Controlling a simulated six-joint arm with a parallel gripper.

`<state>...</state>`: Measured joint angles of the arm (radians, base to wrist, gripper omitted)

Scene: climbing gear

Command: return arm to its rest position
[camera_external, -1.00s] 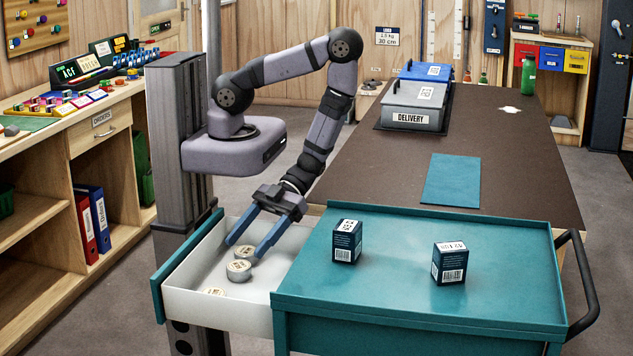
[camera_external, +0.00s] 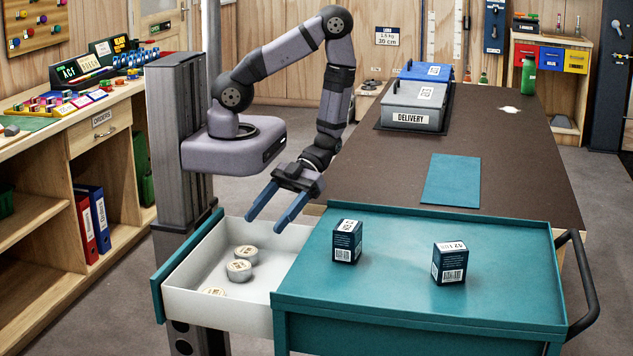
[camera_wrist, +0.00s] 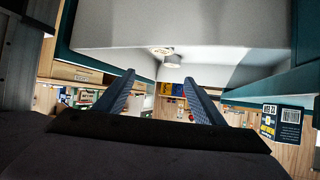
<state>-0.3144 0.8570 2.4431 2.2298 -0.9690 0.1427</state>
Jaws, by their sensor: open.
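My gripper (camera_external: 278,221) is open and empty, with its two blue fingers apart above the back rim of the open white drawer (camera_external: 205,300). Several round tins lie in the drawer, among them one tin (camera_external: 239,270) near its middle, one (camera_external: 245,253) behind it and one (camera_external: 214,292) partly hidden by the front wall. In the wrist view the two fingers (camera_wrist: 160,98) stand apart with nothing between them, and the drawer (camera_wrist: 190,25) fills the top. My arm is bent, with its elbow raised.
The teal cart top (camera_external: 400,290) beside the drawer bears two dark boxes, one on the left (camera_external: 346,242) and one on the right (camera_external: 449,264). Behind it are a teal mat (camera_external: 451,180) and a grey DELIVERY box (camera_external: 414,107). A wooden shelf unit (camera_external: 60,200) stands at the left.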

